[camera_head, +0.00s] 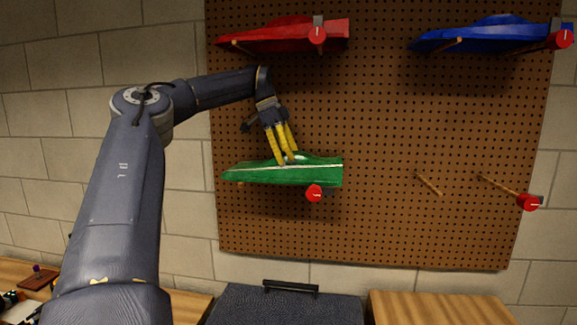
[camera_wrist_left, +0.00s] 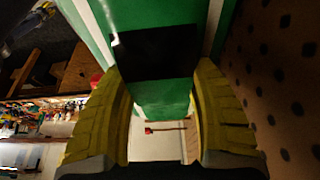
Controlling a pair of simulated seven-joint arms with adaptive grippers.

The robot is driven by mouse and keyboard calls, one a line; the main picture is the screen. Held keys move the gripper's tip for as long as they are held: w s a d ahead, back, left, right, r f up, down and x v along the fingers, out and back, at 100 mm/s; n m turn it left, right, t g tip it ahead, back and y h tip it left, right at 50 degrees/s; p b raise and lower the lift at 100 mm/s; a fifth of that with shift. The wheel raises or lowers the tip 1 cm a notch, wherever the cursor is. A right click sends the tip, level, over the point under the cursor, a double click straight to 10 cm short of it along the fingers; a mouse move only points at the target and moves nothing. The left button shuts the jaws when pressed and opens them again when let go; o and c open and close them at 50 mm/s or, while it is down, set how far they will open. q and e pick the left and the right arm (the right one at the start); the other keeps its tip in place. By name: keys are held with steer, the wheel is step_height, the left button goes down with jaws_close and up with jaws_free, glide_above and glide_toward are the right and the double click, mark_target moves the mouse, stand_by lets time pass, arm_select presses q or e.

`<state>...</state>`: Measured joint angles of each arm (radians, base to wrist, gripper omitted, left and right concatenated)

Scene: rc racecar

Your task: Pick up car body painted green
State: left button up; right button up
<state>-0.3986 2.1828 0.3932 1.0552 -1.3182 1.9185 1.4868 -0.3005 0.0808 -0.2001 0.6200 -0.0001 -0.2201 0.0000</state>
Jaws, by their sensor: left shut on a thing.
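The green car body (camera_head: 262,174) with a white stripe hangs at the lower left of the pegboard, close to its pegs. My left gripper (camera_head: 287,160) reaches down to it from above, its yellow fingers at the top middle of the body. In the left wrist view the green body (camera_wrist_left: 162,92), with a black patch on it, lies between the two yellow fingers of the left gripper (camera_wrist_left: 160,105), which are shut on it. My right gripper is in neither view.
The brown pegboard (camera_head: 385,130) also carries a red car body (camera_head: 275,38) at upper left and a blue one (camera_head: 480,36) at upper right. Bare pegs (camera_head: 429,183) stick out at lower right. A dark case (camera_head: 285,308) and wooden tabletops (camera_head: 435,308) are below.

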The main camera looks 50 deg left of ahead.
arm_select(q)
steer(key=shift+c, duration=1.4)
